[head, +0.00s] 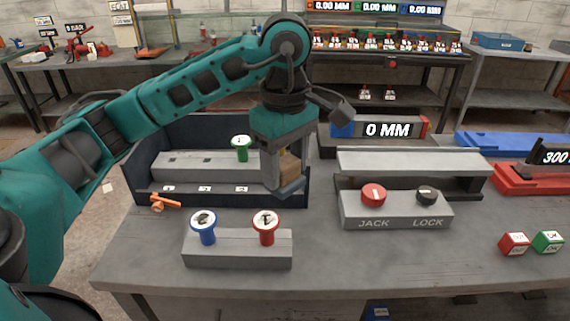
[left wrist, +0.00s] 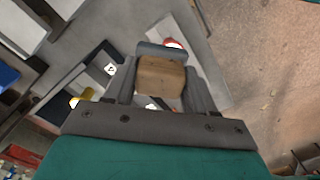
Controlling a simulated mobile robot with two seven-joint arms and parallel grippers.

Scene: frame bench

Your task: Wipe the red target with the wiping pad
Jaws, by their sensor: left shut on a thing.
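My left gripper (head: 283,172) is shut on the wiping pad, a brown block (head: 291,166) with a blue-grey pad (head: 290,189) at its lower end. In the left wrist view, the brown block (left wrist: 160,78) sits between my fingers. The gripper hangs over the right front of a dark open box. A red peg (head: 266,229) with a white top stands in a grey block in front of and below it; I cannot tell whether this is the red target. A red-and-white round thing (left wrist: 173,43) is partly hidden behind the pad in the wrist view. My right gripper is not in view.
A blue peg (head: 203,228) stands beside the red one. The dark box (head: 180,135) holds a green peg (head: 241,147). A control block (head: 395,212) and red and green cubes (head: 547,241) are at right. The front middle bench is clear.

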